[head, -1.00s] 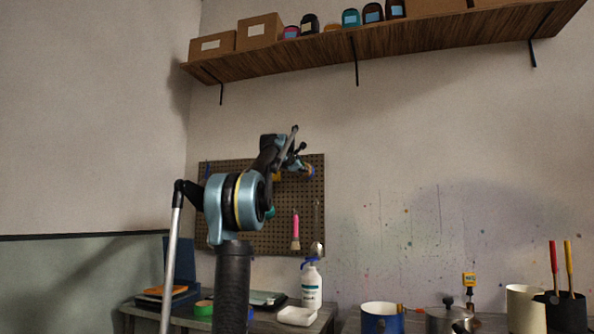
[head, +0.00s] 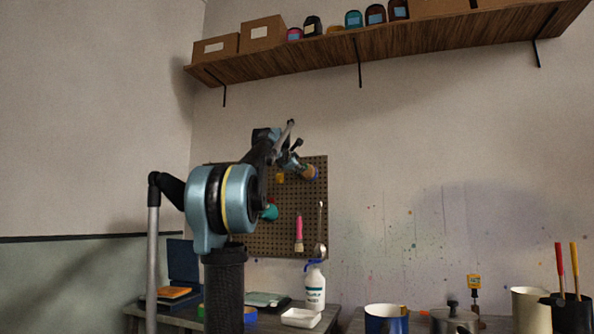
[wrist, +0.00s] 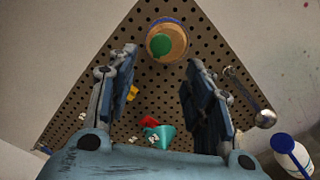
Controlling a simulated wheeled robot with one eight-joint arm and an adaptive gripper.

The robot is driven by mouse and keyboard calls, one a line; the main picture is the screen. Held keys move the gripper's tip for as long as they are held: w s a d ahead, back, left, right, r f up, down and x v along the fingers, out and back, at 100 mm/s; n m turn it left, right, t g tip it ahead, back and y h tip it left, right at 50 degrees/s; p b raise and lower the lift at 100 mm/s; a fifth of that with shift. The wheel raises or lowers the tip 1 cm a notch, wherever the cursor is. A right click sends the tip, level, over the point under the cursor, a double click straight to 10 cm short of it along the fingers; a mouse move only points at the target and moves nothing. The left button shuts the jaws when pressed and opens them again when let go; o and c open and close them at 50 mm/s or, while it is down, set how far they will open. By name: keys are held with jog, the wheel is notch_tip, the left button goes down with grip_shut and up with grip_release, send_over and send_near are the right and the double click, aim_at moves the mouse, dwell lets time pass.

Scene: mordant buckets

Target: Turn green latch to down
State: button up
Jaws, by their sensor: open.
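I cannot make out a green latch for certain in either view. The wrist view shows a round green piece (wrist: 160,44) in front of an orange-brown disc (wrist: 172,35) on the pegboard. A teal funnel-like thing (wrist: 161,134) also hangs there, lower down. My gripper (wrist: 159,60) is open and empty, its two fingers spread in front of the pegboard, with the green piece beyond the gap between the tips. In the head view my gripper (head: 297,158) is up by the pegboard, with the disc (head: 310,173) beside it. I cannot tell whether they touch.
The pegboard (head: 282,228) also holds a pink-handled brush (head: 299,232) and a metal ladle (head: 320,235). Below are a white bottle (head: 315,288), a white tray (head: 301,318) and a blue pot (head: 385,318). A wooden shelf (head: 440,45) runs above.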

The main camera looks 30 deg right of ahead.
jog(key=shift+v, duration=1.55)
